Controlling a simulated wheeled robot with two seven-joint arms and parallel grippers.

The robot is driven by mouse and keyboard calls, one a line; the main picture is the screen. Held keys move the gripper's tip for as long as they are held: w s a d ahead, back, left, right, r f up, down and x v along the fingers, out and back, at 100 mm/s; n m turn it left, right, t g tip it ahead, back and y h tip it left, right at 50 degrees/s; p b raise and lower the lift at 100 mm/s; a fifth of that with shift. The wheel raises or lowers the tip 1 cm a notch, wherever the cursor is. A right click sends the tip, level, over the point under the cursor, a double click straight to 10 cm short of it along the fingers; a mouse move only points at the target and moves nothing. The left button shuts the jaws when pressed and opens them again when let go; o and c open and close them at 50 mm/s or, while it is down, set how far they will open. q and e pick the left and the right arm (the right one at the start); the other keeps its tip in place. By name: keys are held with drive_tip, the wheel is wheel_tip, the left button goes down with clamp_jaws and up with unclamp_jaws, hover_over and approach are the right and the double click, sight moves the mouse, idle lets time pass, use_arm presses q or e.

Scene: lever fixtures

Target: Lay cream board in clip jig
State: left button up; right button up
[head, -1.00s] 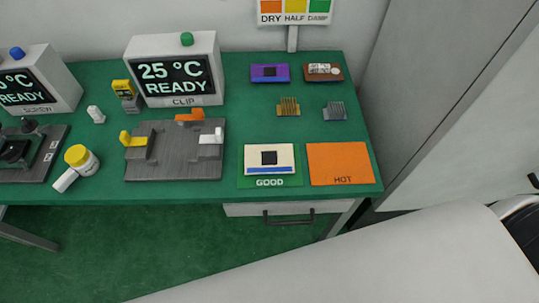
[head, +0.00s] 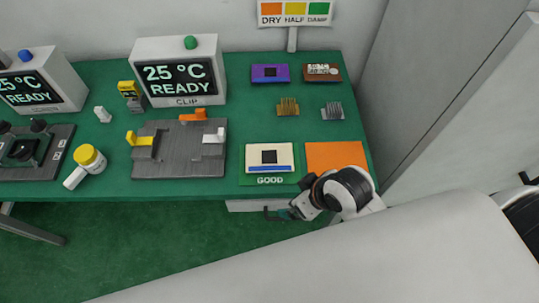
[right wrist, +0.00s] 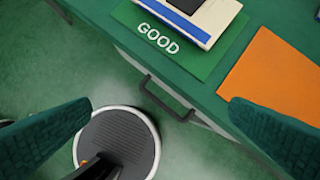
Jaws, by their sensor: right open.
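The cream board (head: 284,150), with a dark square chip and a blue stripe, lies on the green GOOD mat (head: 258,181); it also shows at the top of the right wrist view (right wrist: 215,18). The grey clip jig (head: 182,162) lies to its left, with a yellow lever (head: 140,139), an orange lever (head: 192,116) and a white lever (head: 213,137). No board shows in it. My right gripper (head: 287,212) is just off the table's front edge, below the mat. In the right wrist view its fingers (right wrist: 160,118) are wide apart and empty. My left gripper is not in view.
An orange HOT mat (head: 335,155) is partly hidden by my right arm. The CLIP display (head: 180,72) reads 25 °C READY. Purple (head: 270,73) and brown boards (head: 322,73) lie behind. A drawer handle (right wrist: 165,100) sticks out below the table edge.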

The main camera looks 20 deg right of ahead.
drive_tip(key=w+a+r+n+y, duration=0.2)
drive_tip(key=w+a+n+y, duration=0.1)
drive_tip(key=w+a+n, duration=0.25)
drive_tip(key=n+g, duration=0.3)
drive_tip(key=n, duration=0.2)
approach(270, 157)
drive_tip(key=shift+w+a+f+h+p, duration=0.25)
drive_tip(key=shift+a+f, duration=0.15)
drive_tip(key=shift+f, duration=0.2)
drive_tip(key=shift+w+a+f+h+p, duration=0.15)
drive_tip(key=shift+w+a+f+p, duration=0.2)
drive_tip(key=shift+f, duration=0.3)
drive_tip(key=shift+s+a+f, duration=0.1)
drive_tip(key=shift+a+f, duration=0.2)
drive_tip(key=shift+f, duration=0.25)
drive_tip(key=x, duration=0.3)
drive_tip(key=p+x, duration=0.1)
drive_tip(key=shift+s+a+f, duration=0.1)
drive_tip(key=shift+s+f, duration=0.05)
drive_tip(key=shift+f, duration=0.05)
drive_tip(key=shift+c, duration=0.3)
